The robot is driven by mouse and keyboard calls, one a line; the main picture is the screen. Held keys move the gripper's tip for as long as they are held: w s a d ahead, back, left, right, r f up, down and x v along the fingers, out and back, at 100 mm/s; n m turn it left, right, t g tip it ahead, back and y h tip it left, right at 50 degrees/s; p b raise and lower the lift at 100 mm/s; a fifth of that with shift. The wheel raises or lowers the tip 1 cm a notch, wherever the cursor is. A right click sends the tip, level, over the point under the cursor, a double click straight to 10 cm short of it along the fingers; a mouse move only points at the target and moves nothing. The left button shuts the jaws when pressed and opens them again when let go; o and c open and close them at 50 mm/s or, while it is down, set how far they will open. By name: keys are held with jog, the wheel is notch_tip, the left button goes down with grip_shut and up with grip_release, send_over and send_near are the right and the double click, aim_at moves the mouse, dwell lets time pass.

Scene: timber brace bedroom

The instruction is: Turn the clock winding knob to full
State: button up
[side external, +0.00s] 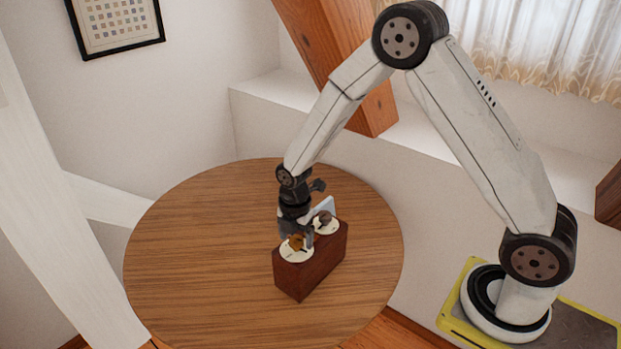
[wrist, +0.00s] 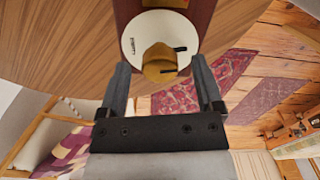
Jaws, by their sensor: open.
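A dark red-brown wooden box (side external: 309,268) stands on the round table. On its top are two pale round dials, each with a knob. The nearer dial (side external: 297,252) carries a brass-coloured knob (side external: 296,243). The farther dial (side external: 328,227) carries a darker brown knob (side external: 325,217). My gripper (side external: 297,236) points down at the near end of the box. In the wrist view, my gripper (wrist: 165,88) is open, its fingers to either side and short of a brass knob (wrist: 160,62) on a white dial (wrist: 136,42). Small dark marks show on that dial. I cannot read its lettering.
The round wooden table (side external: 190,260) is clear around the box. A small pale panel (side external: 325,205) stands behind the box. A slanted timber brace (side external: 335,60) rises behind the table. Patterned rugs (wrist: 195,95) show beyond the table edge in the wrist view.

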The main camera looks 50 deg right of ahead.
jog(key=shift+f, duration=0.1)
grip_shut()
dwell(0.3)
jog(key=shift+m, duration=0.4)
jog(key=m, duration=0.9)
jog(key=shift+m, duration=0.4)
jog(key=m, duration=0.4)
jog(key=shift+m, duration=0.3)
jog(key=m, duration=0.5)
